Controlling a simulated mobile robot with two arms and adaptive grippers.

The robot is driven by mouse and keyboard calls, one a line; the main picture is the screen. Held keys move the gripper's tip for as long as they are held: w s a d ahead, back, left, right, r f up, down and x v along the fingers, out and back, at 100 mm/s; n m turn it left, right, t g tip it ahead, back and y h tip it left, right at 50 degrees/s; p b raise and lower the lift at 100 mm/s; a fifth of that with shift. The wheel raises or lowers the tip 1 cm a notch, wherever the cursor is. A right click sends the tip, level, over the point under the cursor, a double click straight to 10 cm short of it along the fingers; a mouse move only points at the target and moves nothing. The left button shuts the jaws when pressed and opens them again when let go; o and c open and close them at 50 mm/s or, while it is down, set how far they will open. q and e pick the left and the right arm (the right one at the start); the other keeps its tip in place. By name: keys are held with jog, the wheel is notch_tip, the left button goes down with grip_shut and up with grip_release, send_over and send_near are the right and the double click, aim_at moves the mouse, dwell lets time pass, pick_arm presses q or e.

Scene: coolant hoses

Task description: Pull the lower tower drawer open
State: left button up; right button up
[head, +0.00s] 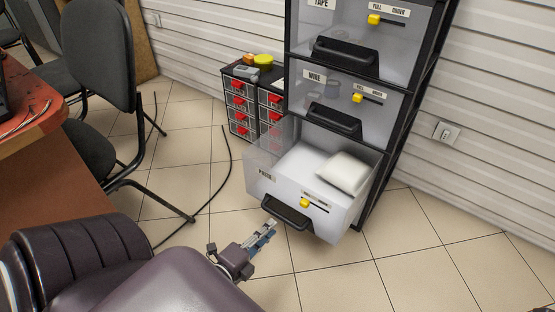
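The lower tower drawer (262,185) stands pulled out from the dark-framed tower. It is a pale, see-through bin with a black handle (287,212) and a yellow slider on its front. A white block-like item (343,172) lies inside. My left gripper (267,231) is in front of the drawer, just below the left end of the handle. Its fingertips look apart from the handle, though the small gap is hard to judge. The spread of the fingers is too small to read. My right gripper is not in view.
Two closed drawers, the middle one (352,98) and the upper one, sit above. A small cabinet with red-handled drawers (240,103) stands left of the tower. A black chair (98,58), a loose dark cable (226,160) and a table are at left.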

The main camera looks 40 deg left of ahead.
pick_arm(q)
jog(key=shift+s+d+r, duration=0.1)
jog(key=shift+s+r, duration=0.1)
jog(key=shift+s, duration=0.6)
jog(key=shift+s+d+r, duration=0.1)
jog(key=shift+s+r, duration=0.05)
jog(key=shift+s, duration=0.7)
jog(key=shift+s+r, duration=0.2)
jog(key=shift+s, duration=0.6)
